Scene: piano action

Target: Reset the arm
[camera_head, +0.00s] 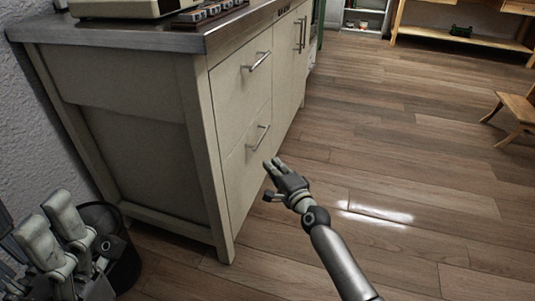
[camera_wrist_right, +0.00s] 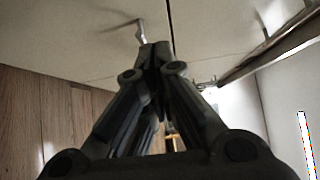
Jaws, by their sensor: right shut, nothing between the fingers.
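My right gripper (camera_head: 272,166) is at the lower middle of the head view, in front of the cabinet's drawer side. Its fingers are together and hold nothing. In the right wrist view its fingertips (camera_wrist_right: 155,50) meet, with pale cabinet fronts and a metal handle (camera_wrist_right: 140,30) beyond them. In the head view the fingertips look close to the lower drawer handle (camera_head: 259,138); I cannot tell whether they touch it. My left gripper does not show.
The pale cabinet (camera_head: 140,130) with a grey metal top fills the left. Its drawers look closed. A black bin (camera_head: 122,262) stands at the lower left. The wood floor (camera_head: 400,150) on the right is open, with a wooden stool (camera_head: 517,112) at the far right and a wooden bench (camera_head: 470,40) behind.

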